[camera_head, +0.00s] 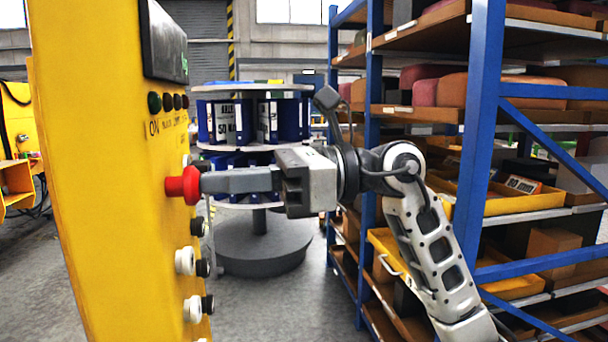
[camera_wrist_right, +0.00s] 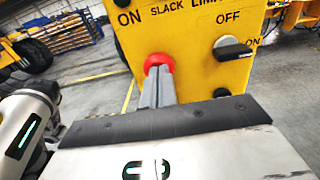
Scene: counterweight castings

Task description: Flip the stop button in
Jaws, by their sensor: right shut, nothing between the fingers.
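The red stop button (camera_head: 184,186) sticks out from the side of a yellow control panel (camera_head: 105,200). My right gripper (camera_head: 203,183) is shut and empty, with its fingertips at the button's face; they appear to touch it. In the right wrist view the red button (camera_wrist_right: 159,62) shows behind the tips of my right gripper (camera_wrist_right: 157,80), which cover its middle. I cannot tell how far the button is pressed in. My left gripper does not show.
Black and white knobs (camera_head: 185,261) stick out of the panel below the button, and small dark round lamps (camera_head: 154,102) sit above it. A blue shelving rack (camera_head: 482,130) with castings and bins stands close on the right. A round carousel (camera_head: 262,262) stands behind my gripper.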

